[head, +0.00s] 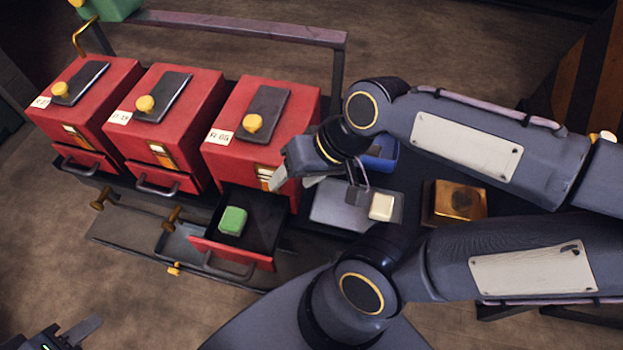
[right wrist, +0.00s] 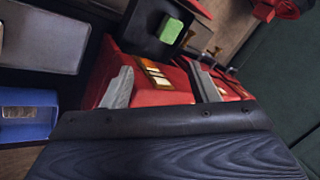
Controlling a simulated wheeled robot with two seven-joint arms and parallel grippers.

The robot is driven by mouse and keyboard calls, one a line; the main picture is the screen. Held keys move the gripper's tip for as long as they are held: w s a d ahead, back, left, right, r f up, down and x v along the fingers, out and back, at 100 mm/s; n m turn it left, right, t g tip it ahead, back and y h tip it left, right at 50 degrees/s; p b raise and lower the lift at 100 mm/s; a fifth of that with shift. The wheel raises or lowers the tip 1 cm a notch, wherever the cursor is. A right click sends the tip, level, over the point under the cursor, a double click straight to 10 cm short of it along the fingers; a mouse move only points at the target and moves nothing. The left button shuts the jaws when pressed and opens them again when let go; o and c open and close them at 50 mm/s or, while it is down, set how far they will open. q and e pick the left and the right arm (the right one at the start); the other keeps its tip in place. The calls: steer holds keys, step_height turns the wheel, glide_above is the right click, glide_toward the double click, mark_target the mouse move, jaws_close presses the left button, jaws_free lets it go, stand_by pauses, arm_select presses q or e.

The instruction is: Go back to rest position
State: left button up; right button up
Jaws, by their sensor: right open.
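My right gripper (head: 294,182) is open and empty, in front of the rightmost red box (head: 300,110) and above the back right of its open drawer (head: 262,205). In the right wrist view its two fingers (right wrist: 163,86) are apart, with the red box behind them. A green block (head: 233,221) lies in the open drawer; it also shows in the right wrist view (right wrist: 171,31). My left gripper (head: 72,334) shows only partly at the bottom left corner, away from the boxes; its jaw opening is unclear.
Two more red boxes (head: 172,100) (head: 88,95) stand to the left, their drawers shut. A grey tray (head: 335,210) with a cream block (head: 382,207), a blue bin (head: 384,160) and a brass block (head: 460,201) lie to the right, partly behind my arm. Brown floor is free at left.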

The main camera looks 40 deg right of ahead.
steer(key=shift+s+d+n+t+h, duration=0.25)
steer(key=shift+s+d+n+t, duration=0.15)
steer(key=shift+s, duration=0.2)
steer(key=shift+s+d+n+t+h, duration=0.3)
steer(key=shift+s+n+t, duration=0.1)
steer(key=shift+s, duration=0.2)
